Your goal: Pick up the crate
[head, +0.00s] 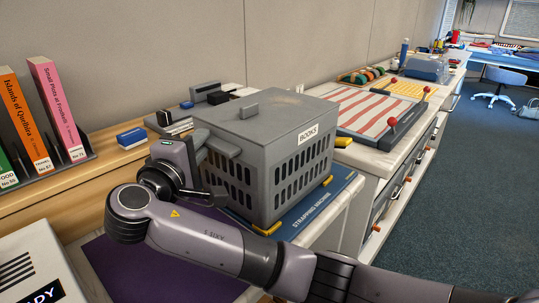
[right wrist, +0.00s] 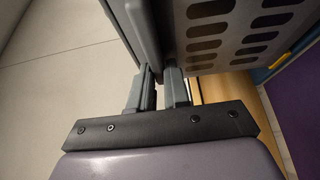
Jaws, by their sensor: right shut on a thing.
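The crate (head: 262,180) is grey with slotted walls, a closed lid with a raised knob, and a label reading BOOKS. It stands in the middle of the head view, over the blue strapping machine plate (head: 322,215). My right gripper (head: 208,150) is at the crate's left side, by a ledge near its top. In the right wrist view the gripper (right wrist: 160,85) is shut on a grey part at the crate's wall (right wrist: 235,30). I cannot tell whether the crate's underside touches the plate. My left gripper is not in view.
Books (head: 52,108) stand in a rack at the left. A purple mat (head: 130,265) lies in front of the crate. A striped board (head: 380,115) with red-knobbed levers is behind it to the right. A blue box (head: 131,138) lies on the wooden counter. Blue floor is open at the right.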

